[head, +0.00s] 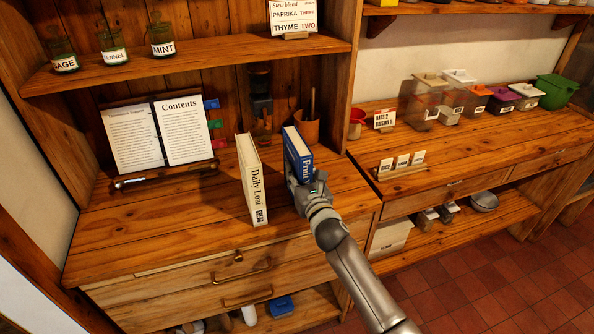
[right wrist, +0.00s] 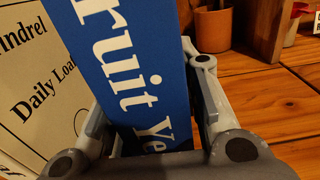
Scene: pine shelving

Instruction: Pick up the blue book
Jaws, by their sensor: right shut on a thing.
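The blue book (head: 297,148) stands upright on the wooden counter in the head view, with "Fruit" on its spine. In the right wrist view the blue book (right wrist: 128,70) fills the middle, between the two fingers. My right gripper (head: 308,187) is shut on the lower part of the book, one finger on each side. It also shows in the right wrist view (right wrist: 150,130). The book's bottom edge is hidden behind the gripper, so I cannot tell whether it touches the counter. My left gripper is not in view.
A cream "Daily Loaf" book (head: 252,180) stands just left of the blue book. An open recipe book (head: 160,135) rests on a stand behind. A terracotta pot (head: 307,131) is behind the blue book. The counter's front right is clear.

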